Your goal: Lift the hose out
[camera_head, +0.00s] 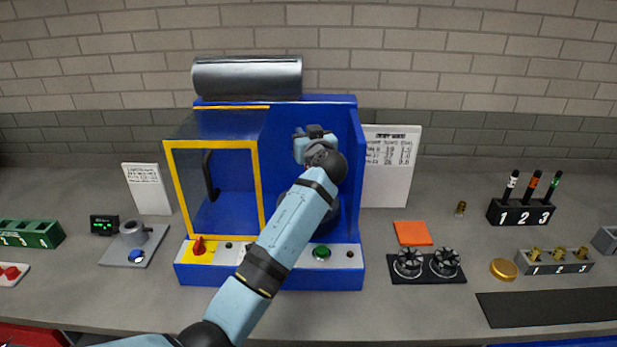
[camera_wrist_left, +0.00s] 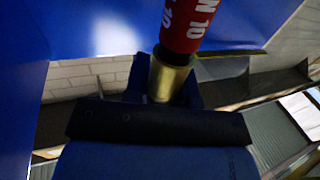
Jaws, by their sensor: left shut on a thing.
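The hose (camera_wrist_left: 190,22) shows in the left wrist view as a red piece with white lettering. A brass end piece (camera_wrist_left: 172,78) sits below the red part. My left gripper (camera_head: 316,134) is shut on the hose, and the brass end is between its jaws in the wrist view. In the head view the gripper is inside the open right part of the blue cabinet (camera_head: 283,120), in front of its back wall. My forearm and wrist hide most of the hose there. My right gripper is not in view.
The cabinet's yellow-framed clear door (camera_head: 212,190) stands left of my arm. A dark grey cylinder (camera_head: 247,77) lies on top. Right of the cabinet are an orange pad (camera_head: 412,233), two black wheel-like parts (camera_head: 427,263) and a marker stand (camera_head: 521,212).

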